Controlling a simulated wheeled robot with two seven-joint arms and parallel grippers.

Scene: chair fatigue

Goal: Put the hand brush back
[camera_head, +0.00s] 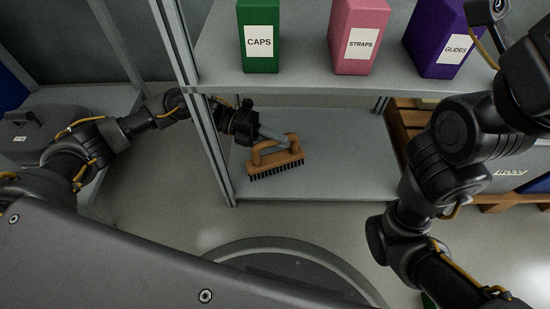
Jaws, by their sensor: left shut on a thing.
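The hand brush (277,163) has a wooden body with an arched handle and dark bristles pointing down. It is at the lower shelf (345,155), near its front left part. My left gripper (268,136) reaches in past the shelf's left upright and is shut on the brush's handle from above. I cannot tell whether the bristles touch the shelf board. My right arm comes down the right side of the view, and its gripper cannot be made out.
The upper shelf (300,82) holds a green CAPS box (259,60), a pink STRAPS box (357,62) and a purple GLIDES box (435,63). A metal upright (190,80) stands close beside my left forearm. The lower shelf is bare right of the brush.

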